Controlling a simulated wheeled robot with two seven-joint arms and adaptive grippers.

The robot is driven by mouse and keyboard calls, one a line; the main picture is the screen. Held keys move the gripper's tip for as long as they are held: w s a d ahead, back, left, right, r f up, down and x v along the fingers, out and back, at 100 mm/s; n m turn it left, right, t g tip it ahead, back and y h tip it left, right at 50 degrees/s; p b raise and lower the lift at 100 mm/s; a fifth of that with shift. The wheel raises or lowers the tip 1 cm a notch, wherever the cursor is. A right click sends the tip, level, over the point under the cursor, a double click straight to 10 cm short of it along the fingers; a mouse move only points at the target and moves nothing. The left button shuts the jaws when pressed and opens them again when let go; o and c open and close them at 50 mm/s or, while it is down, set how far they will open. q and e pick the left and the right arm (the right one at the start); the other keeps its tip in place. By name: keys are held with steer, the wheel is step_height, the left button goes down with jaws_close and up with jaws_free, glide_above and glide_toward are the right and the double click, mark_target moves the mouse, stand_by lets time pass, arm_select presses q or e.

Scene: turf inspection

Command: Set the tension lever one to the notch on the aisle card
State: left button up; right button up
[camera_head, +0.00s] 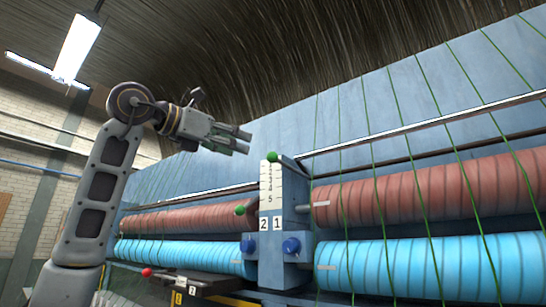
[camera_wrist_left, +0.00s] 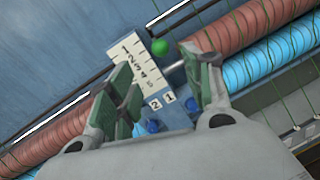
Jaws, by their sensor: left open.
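A green ball knob (camera_head: 272,157) stands at the top of the white numbered scale (camera_head: 265,185), on the side of label 1 (camera_head: 277,223); the knob also shows in the left wrist view (camera_wrist_left: 160,47). I take it for tension lever one. A second green knob (camera_head: 240,210) sits lower, left of the scale, on the side of label 2 (camera_head: 264,224). My left gripper (camera_head: 246,142) is open and empty, up and left of the upper knob; in the left wrist view its fingers (camera_wrist_left: 158,65) frame the scale. I cannot make out an aisle card. My right gripper is out of view.
Two blue knobs (camera_head: 291,245) project below the labels. Red rollers (camera_head: 430,190) and blue rollers (camera_head: 420,267) flank the post, with green strands and a metal rail (camera_head: 430,122) across them. A red ball (camera_head: 147,272) sits by a low dark ledge. Air around my gripper looks clear.

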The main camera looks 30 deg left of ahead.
mark_target(268, 155)
arm_select(q)
steer(key=p+x, duration=0.2)
steer(key=x, duration=0.9)
steer(key=shift+w+d, duration=0.2)
steer(key=shift+w, duration=0.2)
steer(key=shift+w+d, duration=0.15)
steer(key=shift+w, duration=0.6)
steer(key=shift+c, duration=0.3)
jaws_close()
